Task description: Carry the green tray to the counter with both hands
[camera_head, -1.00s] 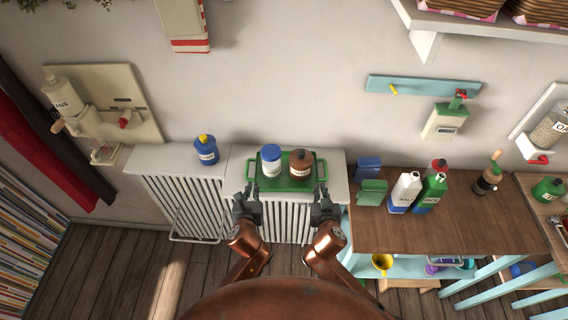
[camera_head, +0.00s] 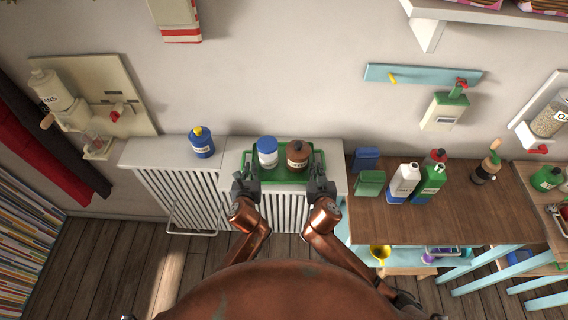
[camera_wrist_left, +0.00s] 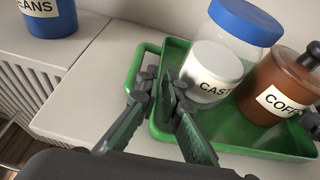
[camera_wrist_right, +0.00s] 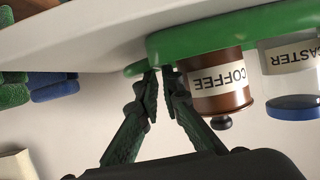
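The green tray (camera_head: 287,180) sits on the white radiator shelf, with a handle at each end. It holds a blue-lidded clear jar (camera_head: 267,152) and a brown COFFEE jar (camera_head: 298,154). My left gripper (camera_head: 246,184) is at the tray's left end; in the left wrist view its fingertips (camera_wrist_left: 158,80) are beside the left handle (camera_wrist_left: 135,70), with a narrow gap between them. My right gripper (camera_head: 318,182) is at the right end; in the right wrist view its fingertips (camera_wrist_right: 159,76) are close to the green handle (camera_wrist_right: 134,68), slightly apart. Exact contact is hidden. The counter (camera_head: 440,218) is the brown wooden top at right.
A blue jar (camera_head: 202,142) stands on the radiator shelf to the left.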

